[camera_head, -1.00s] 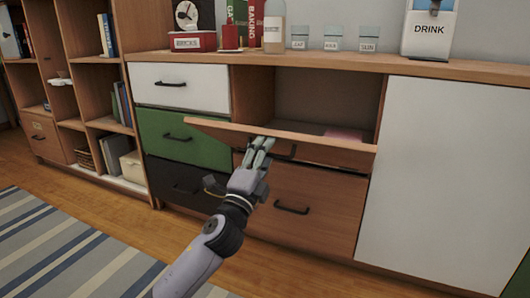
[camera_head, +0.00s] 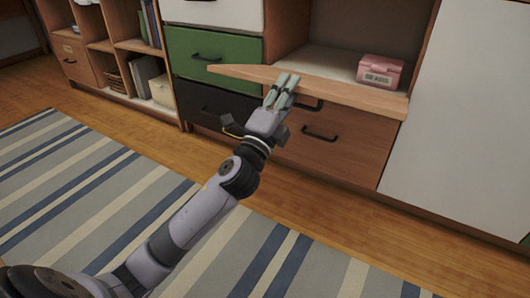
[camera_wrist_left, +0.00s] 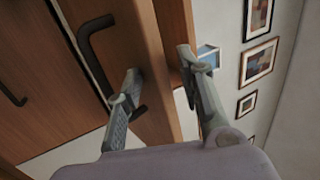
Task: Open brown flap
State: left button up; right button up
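The brown flap (camera_head: 340,92) hangs out from an open compartment of the cabinet, close to level, with its top face showing. A dark bar handle (camera_wrist_left: 92,55) on its outer face shows in the left wrist view. My left gripper (camera_head: 285,88) is at the flap's front edge. In the left wrist view, the fingers of my left gripper (camera_wrist_left: 160,70) stand apart on either side of the flap's edge (camera_wrist_left: 160,75), one beside the handle. I cannot tell whether they touch it. My right gripper is not in view.
A pink box (camera_head: 380,71) labelled BEADS sits inside the compartment. A brown drawer (camera_head: 335,150) lies below the flap, green (camera_head: 215,58) and black (camera_head: 215,100) drawers to the left. A white door (camera_head: 460,120) is at right. Striped rug (camera_head: 90,190) covers the floor in front.

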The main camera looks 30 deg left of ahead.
pick_arm(q)
jog(key=s+f+b, duration=0.7)
jog(key=s+f, duration=0.2)
jog(key=s, duration=0.1)
jog(key=shift+a, duration=0.15)
dwell(0.9)
jog(key=shift+s, duration=0.1)
jog(key=shift+f, duration=0.1)
jog(key=shift+c, duration=0.4)
